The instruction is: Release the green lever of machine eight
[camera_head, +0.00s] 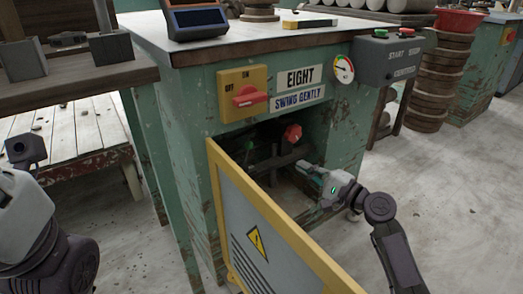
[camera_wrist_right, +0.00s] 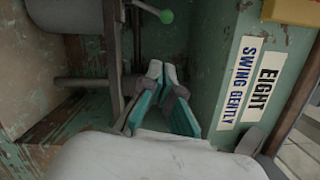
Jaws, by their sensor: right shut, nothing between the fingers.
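Machine eight is a worn green cabinet (camera_head: 182,130) with an "EIGHT" label (camera_head: 298,77), which also shows in the right wrist view (camera_wrist_right: 270,80). Its lower compartment is open. The green lever's ball knob (camera_head: 249,148) is inside, on the left; the right wrist view shows the knob (camera_wrist_right: 167,16) on a grey rod, beyond the fingers. A red knob (camera_head: 293,132) is to its right. My right gripper (camera_head: 302,166) is at the compartment's opening, shut and empty; its fingertips (camera_wrist_right: 162,72) are apart from the green knob. My left arm shows at the left edge, without clear fingers.
The yellow-framed door (camera_head: 248,225) stands open in front, left of my right gripper. A yellow switch plate with a red handle (camera_head: 250,95), a gauge (camera_head: 343,69) and a grey start box (camera_head: 388,60) are above. A wooden bench (camera_head: 75,79) is at left.

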